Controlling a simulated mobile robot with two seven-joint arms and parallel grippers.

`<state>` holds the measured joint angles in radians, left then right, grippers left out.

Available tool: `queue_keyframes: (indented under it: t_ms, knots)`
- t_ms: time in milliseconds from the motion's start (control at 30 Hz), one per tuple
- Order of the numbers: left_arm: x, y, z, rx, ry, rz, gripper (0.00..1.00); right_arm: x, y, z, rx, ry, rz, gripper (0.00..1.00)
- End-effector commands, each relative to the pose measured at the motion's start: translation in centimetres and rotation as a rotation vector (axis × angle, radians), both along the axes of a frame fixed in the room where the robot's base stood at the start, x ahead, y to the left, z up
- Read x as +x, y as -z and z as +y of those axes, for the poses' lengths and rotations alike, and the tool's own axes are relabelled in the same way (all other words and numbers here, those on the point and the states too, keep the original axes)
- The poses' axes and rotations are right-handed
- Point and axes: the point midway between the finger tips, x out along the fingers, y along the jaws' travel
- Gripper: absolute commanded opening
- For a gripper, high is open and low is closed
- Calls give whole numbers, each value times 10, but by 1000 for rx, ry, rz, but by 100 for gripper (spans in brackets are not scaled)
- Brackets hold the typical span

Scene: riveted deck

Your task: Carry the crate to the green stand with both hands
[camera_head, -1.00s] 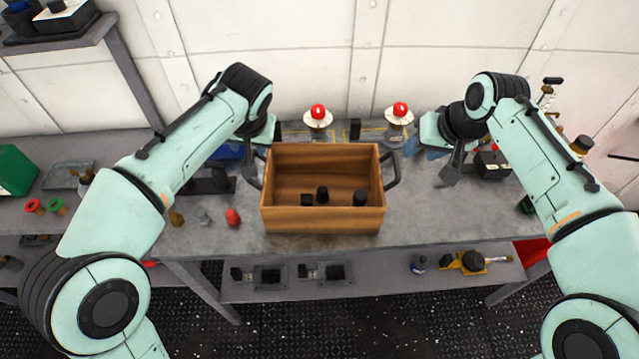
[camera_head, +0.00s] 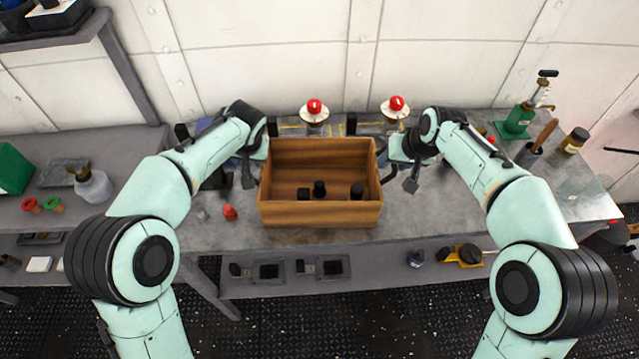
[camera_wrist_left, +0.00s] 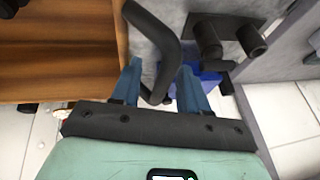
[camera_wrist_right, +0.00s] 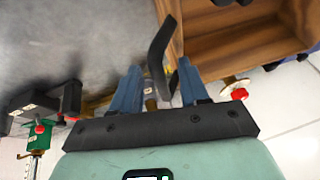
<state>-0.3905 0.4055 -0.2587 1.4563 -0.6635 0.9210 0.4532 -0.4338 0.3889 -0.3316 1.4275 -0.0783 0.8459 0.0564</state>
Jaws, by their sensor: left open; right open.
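A brown wooden crate (camera_head: 320,214) with an open top sits on the grey bench. Several small black items (camera_head: 320,188) lie inside it. It has a dark bent handle on each end. My left gripper (camera_wrist_left: 160,82) is open, with the left handle (camera_wrist_left: 152,35) between its blue fingers. My right gripper (camera_wrist_right: 160,85) is open, with the right handle (camera_wrist_right: 158,58) between its fingers. In the head view the right gripper (camera_head: 398,170) is beside the crate's right end; the left fingers are mostly hidden. I cannot make out a green stand for certain.
Two red-topped lamps (camera_head: 314,107) (camera_head: 396,104) stand behind the crate. A green-based press (camera_head: 516,122) stands at the bench's back right. A red knob (camera_head: 230,212) is left of the crate. A green box (camera_head: 14,168) is at the far left.

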Motion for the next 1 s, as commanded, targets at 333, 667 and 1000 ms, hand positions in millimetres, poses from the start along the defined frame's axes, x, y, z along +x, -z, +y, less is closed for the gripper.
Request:
queue_keyframes:
  t_ms: [333,667,1000]
  knots:
    - [4,10,3,0,0,-1,44,4,10,2,0,0,0,44]
    - [4,10,2,0,0,-1,0,4,9,2,0,0,-1,0]
    - [4,9,2,0,0,-1,0,4,9,2,0,0,-1,0]
